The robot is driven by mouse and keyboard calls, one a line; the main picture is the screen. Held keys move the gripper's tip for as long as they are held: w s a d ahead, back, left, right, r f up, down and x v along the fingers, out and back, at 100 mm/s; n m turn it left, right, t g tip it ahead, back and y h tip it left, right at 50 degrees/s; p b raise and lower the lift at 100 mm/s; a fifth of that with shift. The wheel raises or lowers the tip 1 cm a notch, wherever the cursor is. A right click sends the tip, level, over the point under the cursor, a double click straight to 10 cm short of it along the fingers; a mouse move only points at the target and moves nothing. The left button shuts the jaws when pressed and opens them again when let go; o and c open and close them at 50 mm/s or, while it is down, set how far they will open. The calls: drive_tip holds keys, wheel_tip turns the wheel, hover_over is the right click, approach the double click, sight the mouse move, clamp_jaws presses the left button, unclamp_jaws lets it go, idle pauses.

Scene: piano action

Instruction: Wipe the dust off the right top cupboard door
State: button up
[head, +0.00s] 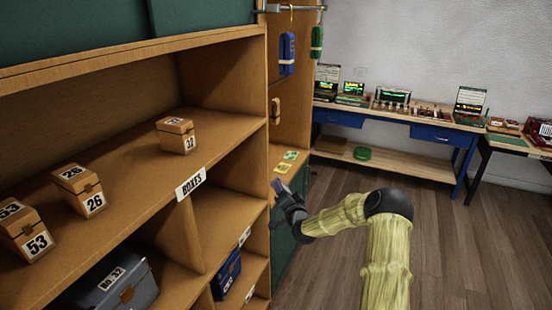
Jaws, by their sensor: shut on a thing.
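Two green upper cupboard doors show at the top left, cut off by the picture's edge. The right top cupboard door (200,14) is the farther one; no dust can be made out on it. My gripper (281,192) is low beside the end of the wooden shelving, near a small ledge, well below and beyond that door. It is shut on a small blue-grey thing (277,185), too small and partly hidden to name. I cannot tell whether this thing touches the ledge.
Numbered boxes (177,135) stand on the shelf (130,160). Blue (287,53) and green (317,41) things hang from a rail at the shelving's end. Coloured cards (287,160) lie on the ledge. A blue-framed workbench (430,133) stands behind; the wooden floor (465,240) at right is clear.

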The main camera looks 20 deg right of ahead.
drive_tip(key=s+a+f+n+y, duration=0.1)
drive_tip(key=s+a+f, duration=0.1)
drive_tip(key=s+f, duration=0.6)
drive_tip(key=s+a+f+n+y, duration=0.15)
drive_tip(key=s+f, duration=0.25)
drive_tip(key=f, duration=0.8)
drive_tip(key=s+a+m+h, duration=0.1)
drive_tip(key=s+a, duration=0.3)
drive_tip(key=s, duration=0.3)
drive_tip(key=s+a+m+h+p, duration=0.1)
drive_tip(key=s+a, duration=0.3)
drive_tip(key=s, duration=0.4)
drive_tip(key=shift+s+f+h, duration=0.25)
drive_tip(key=shift+h, duration=0.2)
drive_tip(key=shift+m, duration=0.25)
